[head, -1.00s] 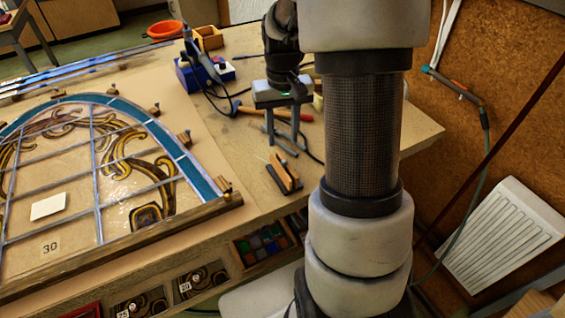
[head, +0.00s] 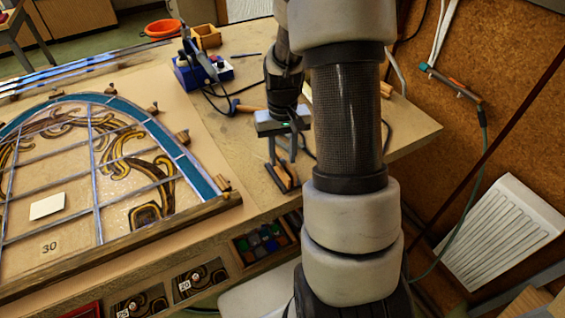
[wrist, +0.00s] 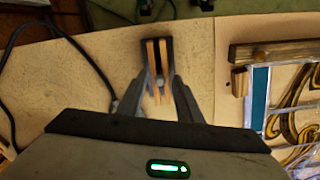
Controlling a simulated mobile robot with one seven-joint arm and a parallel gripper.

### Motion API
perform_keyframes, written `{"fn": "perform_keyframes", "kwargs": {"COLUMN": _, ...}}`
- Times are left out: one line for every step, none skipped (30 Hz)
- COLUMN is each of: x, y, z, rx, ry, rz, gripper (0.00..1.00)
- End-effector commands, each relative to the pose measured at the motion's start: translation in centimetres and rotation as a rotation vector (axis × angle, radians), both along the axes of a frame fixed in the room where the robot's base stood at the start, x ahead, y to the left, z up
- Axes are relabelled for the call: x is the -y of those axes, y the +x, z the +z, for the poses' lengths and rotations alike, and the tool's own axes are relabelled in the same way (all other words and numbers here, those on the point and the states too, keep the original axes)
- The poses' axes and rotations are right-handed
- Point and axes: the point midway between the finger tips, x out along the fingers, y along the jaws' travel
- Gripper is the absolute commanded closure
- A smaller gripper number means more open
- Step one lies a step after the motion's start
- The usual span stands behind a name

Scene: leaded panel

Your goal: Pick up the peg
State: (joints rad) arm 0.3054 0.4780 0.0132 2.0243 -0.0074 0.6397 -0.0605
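The peg appears to be the light wooden two-slat piece (head: 284,178) on a dark base near the bench's front edge, right of the glass panel. In the wrist view the peg (wrist: 151,52) shows as two pale slats with a dark gap, and a small round metal part lies near its lower end. My gripper (head: 282,160) points down just above the peg, with its fingers apart. In the wrist view my gripper (wrist: 160,78) has one finger on either side of the peg's near part. I cannot tell whether either finger touches it.
The leaded panel (head: 97,215) with wooden blocks around it lies to the left. The bench's front edge is close to the peg.

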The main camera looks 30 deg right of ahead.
Motion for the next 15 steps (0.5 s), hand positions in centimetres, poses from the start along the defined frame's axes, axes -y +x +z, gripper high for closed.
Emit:
{"fn": "perform_keyframes", "kwargs": {"x": 0.00, "y": 0.01, "z": 0.02, "rx": 0.000, "ry": 0.000, "rz": 0.000, "gripper": 0.77}}
{"fn": "perform_keyframes", "kwargs": {"x": 0.00, "y": 0.01, "z": 0.02, "rx": 0.000, "ry": 0.000, "rz": 0.000, "gripper": 0.82}}
{"fn": "perform_keyframes", "kwargs": {"x": 0.00, "y": 0.01, "z": 0.02, "rx": 0.000, "ry": 0.000, "rz": 0.000, "gripper": 0.89}}
{"fn": "perform_keyframes", "kwargs": {"x": 0.00, "y": 0.01, "z": 0.03, "rx": 0.000, "ry": 0.000, "rz": 0.000, "gripper": 0.94}}
{"fn": "perform_keyframes", "kwargs": {"x": 0.00, "y": 0.02, "z": 0.03, "rx": 0.000, "ry": 0.000, "rz": 0.000, "gripper": 0.99}}
{"fn": "perform_keyframes", "kwargs": {"x": 0.00, "y": 0.02, "z": 0.03, "rx": 0.000, "ry": 0.000, "rz": 0.000, "gripper": 1.00}}
{"fn": "perform_keyframes", "kwargs": {"x": 0.00, "y": 0.02, "z": 0.03, "rx": 0.000, "ry": 0.000, "rz": 0.000, "gripper": 1.00}}
{"fn": "perform_keyframes", "kwargs": {"x": 0.00, "y": 0.02, "z": 0.04, "rx": 0.000, "ry": 0.000, "rz": 0.000, "gripper": 1.00}}
{"fn": "perform_keyframes", "kwargs": {"x": 0.00, "y": 0.02, "z": 0.04, "rx": 0.000, "ry": 0.000, "rz": 0.000, "gripper": 1.00}}
{"fn": "perform_keyframes", "kwargs": {"x": 0.00, "y": 0.02, "z": 0.04, "rx": 0.001, "ry": 0.000, "rz": 0.000, "gripper": 1.00}}
{"fn": "perform_keyframes", "kwargs": {"x": 0.00, "y": 0.02, "z": 0.04, "rx": 0.000, "ry": 0.000, "rz": 0.000, "gripper": 1.00}}
{"fn": "perform_keyframes", "kwargs": {"x": 0.01, "y": 0.03, "z": 0.05, "rx": 0.001, "ry": 0.000, "rz": 0.000, "gripper": 1.00}}
{"fn": "perform_keyframes", "kwargs": {"x": 0.01, "y": 0.03, "z": 0.09, "rx": 0.001, "ry": 0.000, "rz": 0.000, "gripper": 1.00}}
{"fn": "perform_keyframes", "kwargs": {"x": 0.01, "y": 0.05, "z": 0.19, "rx": 0.001, "ry": 0.000, "rz": 0.000, "gripper": 1.00}}
{"fn": "perform_keyframes", "kwargs": {"x": 0.03, "y": 0.08, "z": 0.42, "rx": 0.002, "ry": 0.000, "rz": 0.000, "gripper": 1.00}}
